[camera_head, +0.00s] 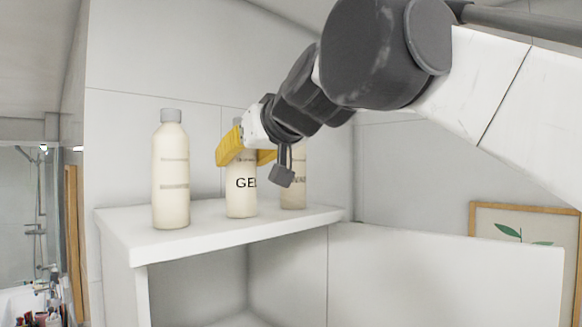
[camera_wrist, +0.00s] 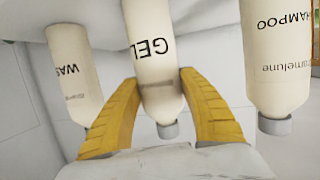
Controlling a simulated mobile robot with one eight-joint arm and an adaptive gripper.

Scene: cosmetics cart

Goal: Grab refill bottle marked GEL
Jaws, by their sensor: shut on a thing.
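The GEL refill bottle (camera_head: 241,196) is a cream bottle with dark GEL lettering, upright on the white shelf top (camera_head: 215,231) between two similar bottles. My gripper (camera_head: 246,153) has its yellow fingers around the upper part of this bottle and is shut on it. In the wrist view, which is upside down, the GEL bottle (camera_wrist: 158,70) stands between the two yellow fingers (camera_wrist: 166,112), with its grey cap toward me. In the head view, the gripper hides most of the bottle's top. I cannot tell whether its base is lifted off the shelf.
A SHAMPOO bottle (camera_head: 171,175) stands to the left, and also shows in the wrist view (camera_wrist: 277,65). A third bottle (camera_head: 294,180), partly behind my gripper, reads "WAS..." in the wrist view (camera_wrist: 75,75). A tiled wall is close behind. A framed leaf picture (camera_head: 515,226) is at right.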

